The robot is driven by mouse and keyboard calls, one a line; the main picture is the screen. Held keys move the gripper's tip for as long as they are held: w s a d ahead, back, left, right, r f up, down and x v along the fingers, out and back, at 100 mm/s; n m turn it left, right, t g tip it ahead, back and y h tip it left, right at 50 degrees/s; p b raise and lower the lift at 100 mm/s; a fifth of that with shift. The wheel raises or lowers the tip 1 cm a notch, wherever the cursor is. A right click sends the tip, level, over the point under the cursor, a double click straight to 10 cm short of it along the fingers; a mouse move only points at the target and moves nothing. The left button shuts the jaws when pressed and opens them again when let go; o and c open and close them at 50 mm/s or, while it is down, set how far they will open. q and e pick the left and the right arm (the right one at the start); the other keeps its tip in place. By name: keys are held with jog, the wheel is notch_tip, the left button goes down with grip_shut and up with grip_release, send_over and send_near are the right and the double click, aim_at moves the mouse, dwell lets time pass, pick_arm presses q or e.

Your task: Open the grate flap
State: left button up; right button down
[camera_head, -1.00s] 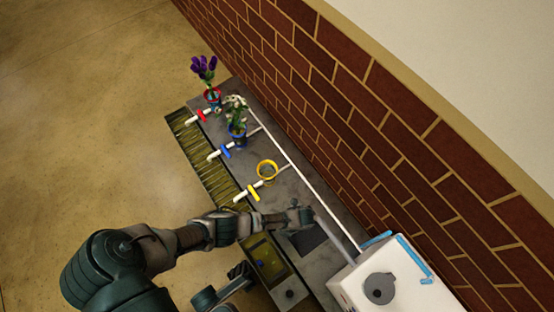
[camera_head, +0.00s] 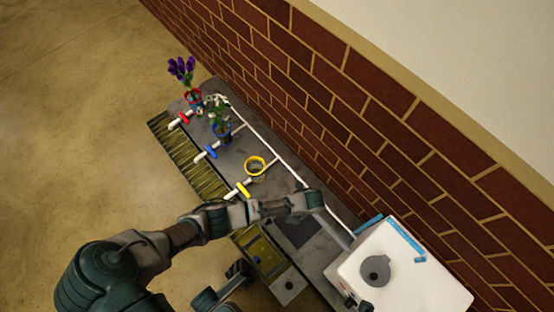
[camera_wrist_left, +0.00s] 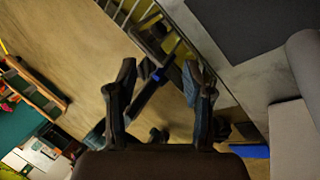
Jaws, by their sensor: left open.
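A yellow-green slatted grate (camera_head: 190,155) runs along the table's front edge. A shallow yellow-green tray-like part (camera_head: 262,254) lies nearer to me; I cannot tell which piece is the flap. Pale slats (camera_wrist_left: 180,40) show in the left wrist view beyond my fingers. My left gripper (camera_head: 308,202) is at the end of the arm by the dark square plate; the arm hides part of the table. Its two fingers (camera_wrist_left: 158,72) are apart with nothing held. A dark jointed part, probably my right gripper (camera_head: 238,269), is beside the tray; its jaws are unclear.
A white box (camera_head: 420,285) with a grey disc and blue handles stands at the right. Red, blue and yellow valves (camera_head: 243,190) line the table, with flower pots (camera_head: 221,130) and an empty yellow ring (camera_head: 255,168). A brick wall (camera_head: 370,130) backs it. Open floor lies left.

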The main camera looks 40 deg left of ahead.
pick_arm(q)
jog(key=shift+w+d+r, duration=0.15)
jog(key=shift+r, duration=0.25)
